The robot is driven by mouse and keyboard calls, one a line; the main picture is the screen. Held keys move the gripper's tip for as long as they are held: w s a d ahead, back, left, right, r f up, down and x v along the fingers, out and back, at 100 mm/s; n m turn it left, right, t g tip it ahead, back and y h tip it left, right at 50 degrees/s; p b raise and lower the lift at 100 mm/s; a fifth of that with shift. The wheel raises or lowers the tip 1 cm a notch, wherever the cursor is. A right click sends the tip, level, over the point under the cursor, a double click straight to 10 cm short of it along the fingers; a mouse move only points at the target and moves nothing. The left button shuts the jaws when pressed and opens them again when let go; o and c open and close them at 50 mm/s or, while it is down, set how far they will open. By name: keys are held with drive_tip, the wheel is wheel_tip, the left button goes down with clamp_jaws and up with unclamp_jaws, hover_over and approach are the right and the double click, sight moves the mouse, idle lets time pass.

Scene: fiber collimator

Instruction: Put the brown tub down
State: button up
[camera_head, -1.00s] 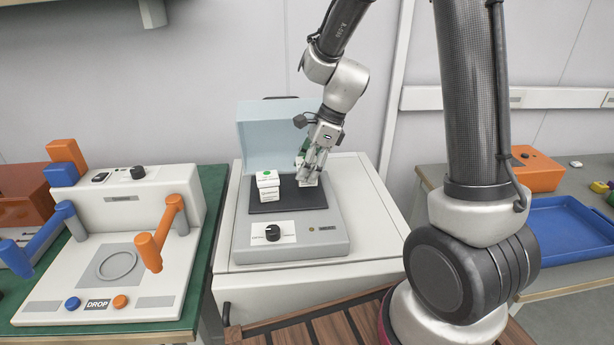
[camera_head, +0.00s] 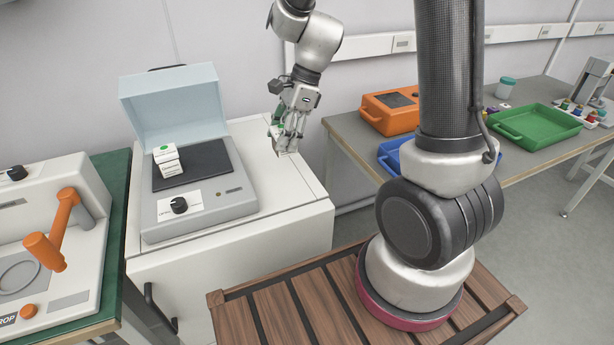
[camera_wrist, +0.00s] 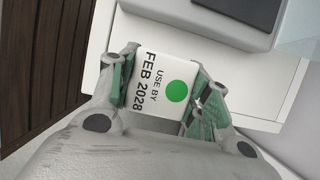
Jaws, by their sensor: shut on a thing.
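My gripper (camera_head: 288,140) is shut on a small white box (camera_wrist: 165,85) with a green dot and the print "USE BY FEB 2028" on its top. In the wrist view the box sits between the two fingers, its sides mostly hidden by them. In the head view my gripper is in the air at the right side of the white cabinet (camera_head: 290,205), right of the grey device. I see no brown tub in these frames.
To the right, a bench holds an orange case (camera_head: 390,112), a blue tray (camera_head: 388,155) and a green tray (camera_head: 535,125).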

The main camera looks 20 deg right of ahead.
wheel_tip(320, 180, down, 9)
drive_tip(key=shift+w+f, duration=0.15)
drive_tip(key=shift+f, duration=0.05)
idle(0.3)
drive_tip(key=shift+f, duration=0.15)
drive_tip(key=o, duration=1.1)
drive_tip(key=shift+c, duration=0.2)
